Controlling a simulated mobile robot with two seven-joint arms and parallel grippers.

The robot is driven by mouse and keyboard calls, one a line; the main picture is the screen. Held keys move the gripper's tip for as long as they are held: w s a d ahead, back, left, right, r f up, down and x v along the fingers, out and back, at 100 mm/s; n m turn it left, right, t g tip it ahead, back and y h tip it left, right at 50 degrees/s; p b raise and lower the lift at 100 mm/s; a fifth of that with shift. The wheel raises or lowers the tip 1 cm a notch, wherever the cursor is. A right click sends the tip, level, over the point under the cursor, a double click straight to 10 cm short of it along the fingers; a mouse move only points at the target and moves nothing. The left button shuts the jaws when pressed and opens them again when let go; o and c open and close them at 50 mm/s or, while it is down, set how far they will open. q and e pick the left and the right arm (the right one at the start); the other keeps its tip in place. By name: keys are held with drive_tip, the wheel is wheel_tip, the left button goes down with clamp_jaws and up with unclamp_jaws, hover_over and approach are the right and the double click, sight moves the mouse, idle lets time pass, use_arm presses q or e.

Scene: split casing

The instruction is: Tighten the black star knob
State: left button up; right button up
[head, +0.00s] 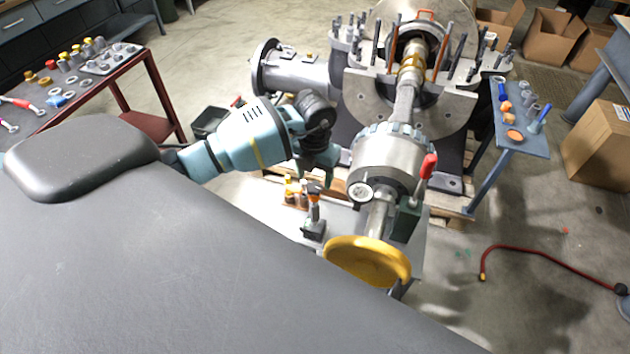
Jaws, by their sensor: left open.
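My left gripper (322,163) hangs from the teal arm near the picture's middle, just left of the grey metal cylinder (382,158) of the machine. It is open, with its fingers pointing down, and I see nothing between them. I cannot make out the black star knob; it may be hidden behind my gripper or wrist, or too small to tell. The machine carries a round dial gauge (361,192), a red-handled lever (428,167) and a yellow handwheel (368,261). My right gripper is not in view.
Behind stands the opened casing (362,100) with upright studs. An orange-and-black tool (314,215) stands on the low bench below my gripper. A parts table (85,85) is at left, a small blue-grey table (522,142) at right. A red hose (540,262) lies on open floor.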

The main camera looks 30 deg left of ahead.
sight(314, 188)
use_arm(q)
drive_tip(key=shift+f, duration=1.35)
drive_tip(key=shift+c, duration=0.2)
drive_tip(key=c, duration=1)
